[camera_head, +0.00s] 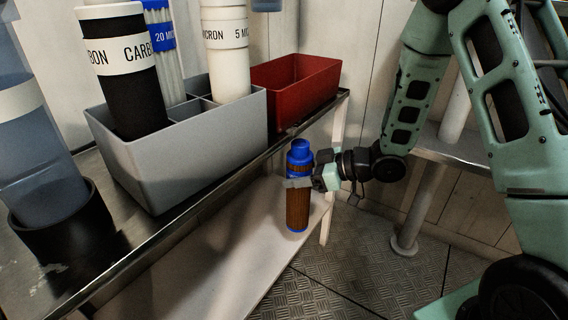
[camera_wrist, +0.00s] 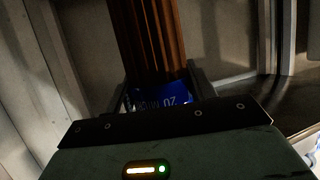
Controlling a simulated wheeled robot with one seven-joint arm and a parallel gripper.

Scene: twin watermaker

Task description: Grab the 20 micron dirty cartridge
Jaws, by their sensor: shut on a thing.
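The dirty 20 micron cartridge (camera_head: 298,208) is brown and pleated with a blue cap and a blue lower end. My gripper (camera_head: 298,183) is shut around it just below the blue cap and holds it upright, in front of the bench edge and above the lower shelf in the head view. In the wrist view the brown pleats of the cartridge (camera_wrist: 148,40) rise between the fingers of my gripper (camera_wrist: 162,88). A blue band with partly readable "20 MICRON" lettering sits between the fingers there.
A grey divided box (camera_head: 190,150) on the metal bench holds a black carbon cartridge (camera_head: 128,90), a blue-banded 20 micron cartridge (camera_head: 168,80) and a white 5 micron one (camera_head: 226,70). A red bin (camera_head: 300,85) stands behind. A blue translucent housing (camera_head: 38,130) stands at left.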

